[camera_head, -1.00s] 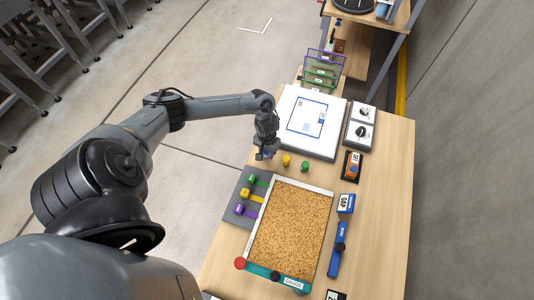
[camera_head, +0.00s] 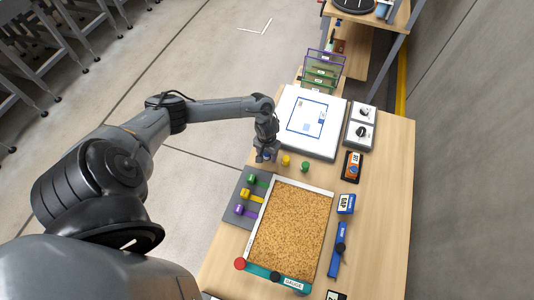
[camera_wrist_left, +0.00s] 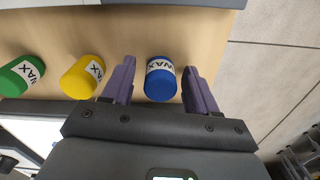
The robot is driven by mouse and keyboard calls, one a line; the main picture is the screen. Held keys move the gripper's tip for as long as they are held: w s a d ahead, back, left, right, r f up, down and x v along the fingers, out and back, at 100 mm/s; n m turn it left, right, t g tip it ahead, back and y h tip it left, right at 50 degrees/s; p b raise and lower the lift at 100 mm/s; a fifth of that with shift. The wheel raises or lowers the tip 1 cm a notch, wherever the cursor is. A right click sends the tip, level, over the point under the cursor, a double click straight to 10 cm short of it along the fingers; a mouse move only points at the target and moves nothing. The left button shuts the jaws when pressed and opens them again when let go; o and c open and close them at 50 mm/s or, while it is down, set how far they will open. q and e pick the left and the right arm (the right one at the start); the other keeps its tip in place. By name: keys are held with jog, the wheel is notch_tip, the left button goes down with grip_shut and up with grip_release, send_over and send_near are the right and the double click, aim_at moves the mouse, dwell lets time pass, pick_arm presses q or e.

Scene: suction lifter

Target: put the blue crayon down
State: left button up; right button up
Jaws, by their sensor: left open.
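The blue crayon (camera_wrist_left: 160,80) is a short, thick cylinder with a white WAX label. In the left wrist view it stands between the two purple fingers of my left gripper (camera_wrist_left: 161,88), with a gap on each side. In the head view my left gripper (camera_head: 266,157) is low over the table's left edge and mostly hides the blue crayon. A yellow crayon (camera_head: 286,161) and a green crayon (camera_head: 305,166) stand in a row to its right. They also show in the left wrist view, yellow (camera_wrist_left: 82,76) and green (camera_wrist_left: 22,76). My right gripper is out of view.
A white panel (camera_head: 330,148) lies just beyond the crayons. A grey board (camera_head: 236,186) with green, yellow and purple pegs and a cork-filled tray (camera_head: 330,188) are nearer. A knob box (camera_head: 354,142) and blue tools stand right. The table's right strip (camera_head: 390,210) is clear.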

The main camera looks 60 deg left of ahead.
pick_arm(q)
notch_tip(320, 180, up, 12)
jog(key=p, duration=0.2)
jog(key=w+d+m+t+h, duration=0.15)
jog(key=d+m+t, duration=0.55)
jog(key=d, duration=1.8)
jog(key=s+r+m+g, duration=0.1)
jog(key=s+r, duration=0.2)
jog(key=s, duration=0.3)
jog(key=s+a+r+g+y, duration=0.1)
jog(key=s+r+g, duration=0.1)
jog(key=s, duration=0.5)
jog(key=shift+r+m, duration=0.4)
jog(key=shift+r, duration=0.5)
jog(key=shift+a, duration=0.1)
notch_tip(320, 180, up, 11)
jog(key=p, duration=1.1)
